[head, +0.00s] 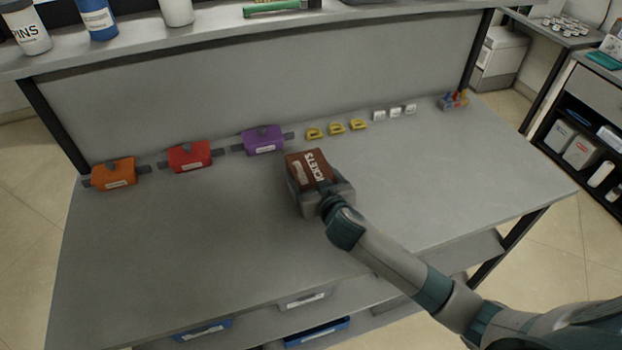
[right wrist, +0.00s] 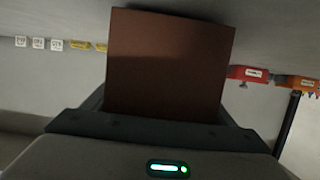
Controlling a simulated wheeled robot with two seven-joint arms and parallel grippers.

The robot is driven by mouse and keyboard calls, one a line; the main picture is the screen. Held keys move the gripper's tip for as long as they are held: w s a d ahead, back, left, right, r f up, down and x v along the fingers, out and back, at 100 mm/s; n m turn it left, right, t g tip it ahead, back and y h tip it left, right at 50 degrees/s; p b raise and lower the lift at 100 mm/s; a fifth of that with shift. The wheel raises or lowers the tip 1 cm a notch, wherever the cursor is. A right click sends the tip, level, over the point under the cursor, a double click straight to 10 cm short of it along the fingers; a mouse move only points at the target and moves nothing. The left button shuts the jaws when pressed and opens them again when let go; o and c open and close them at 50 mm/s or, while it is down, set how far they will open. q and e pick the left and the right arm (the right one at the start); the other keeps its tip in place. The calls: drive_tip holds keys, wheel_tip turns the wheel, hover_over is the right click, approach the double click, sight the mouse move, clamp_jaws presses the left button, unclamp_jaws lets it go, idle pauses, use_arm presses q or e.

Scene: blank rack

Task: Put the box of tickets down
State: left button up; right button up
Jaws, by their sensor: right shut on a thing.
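The box of tickets (head: 307,169) is brown with white lettering reading "TICKETS". It is at the middle of the grey workbench (head: 190,235). My right gripper (head: 322,190) is shut on it, with the arm reaching in from the lower right. In the right wrist view the box's plain brown face (right wrist: 168,65) fills the space between the fingers. I cannot tell from the head view whether the box touches the bench top. My left gripper is not in view.
Orange (head: 114,173), red (head: 190,156) and purple (head: 264,140) items stand along the back. Yellow pieces (head: 336,127), white pieces (head: 394,111) and a coloured cluster (head: 454,100) continue rightward. The bench front and left are clear. A raised shelf (head: 215,37) runs behind.

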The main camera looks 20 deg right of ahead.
sight(309, 161)
drive_tip(key=r, duration=0.1)
drive_tip(key=r+b, duration=0.1)
drive_tip(key=r, duration=0.1)
drive_tip(key=shift+s+d+r, duration=0.2)
drive_tip(key=shift+d, duration=0.05)
drive_tip(key=s+d+r+b, duration=0.3)
drive_tip(key=s+d+r, duration=0.3)
drive_tip(key=s+d, duration=0.1)
drive_tip(key=shift+s+d+r, duration=0.3)
drive_tip(key=shift+d+r, duration=0.1)
drive_tip(key=shift+d, duration=0.1)
drive_tip(key=s+a+f+b, duration=0.2)
drive_tip(key=s+a+b, duration=0.2)
drive_tip(key=a, duration=0.3)
drive_tip(key=shift+h, duration=0.3)
drive_tip(key=shift+s+a, duration=0.1)
drive_tip(key=shift+a, duration=0.05)
idle(1.6)
idle(0.4)
drive_tip(key=shift+s+f, duration=0.2)
drive_tip(key=shift+f, duration=0.55)
drive_tip(key=shift+s+f, duration=0.2)
drive_tip(key=shift+f, duration=0.5)
drive_tip(key=shift+s+f, duration=0.2)
drive_tip(key=shift+f, duration=0.55)
